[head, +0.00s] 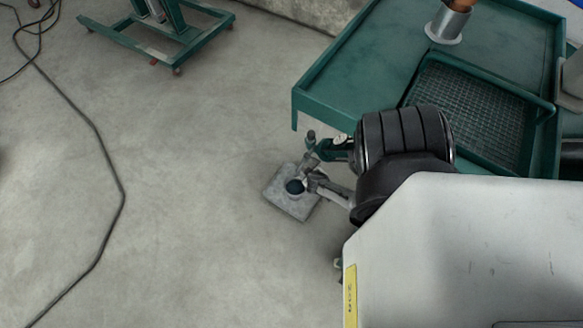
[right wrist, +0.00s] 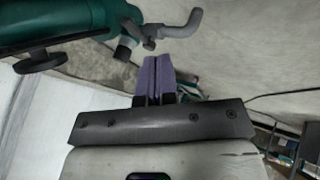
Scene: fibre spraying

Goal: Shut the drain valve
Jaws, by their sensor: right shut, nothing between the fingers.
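The drain valve (right wrist: 148,40) shows at the top of the right wrist view as grey metal fittings with a bent spout, on the end of a green cylindrical body. In the head view the valve (head: 311,150) is small, low beside the green bench's front corner, partly crowded by my right arm. My right gripper (right wrist: 157,72) has purple fingers that are shut with nothing between them. The fingertips lie just below the valve in the right wrist view; whether they touch it I cannot tell. The valve's exact handle position is unclear. My left gripper is not in view.
The green bench (head: 326,84) carries a grated tray (head: 470,105) and a metal cylinder (head: 448,24). A cable (head: 98,140) lies across open floor at left. A green wheeled stand (head: 150,52) is behind.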

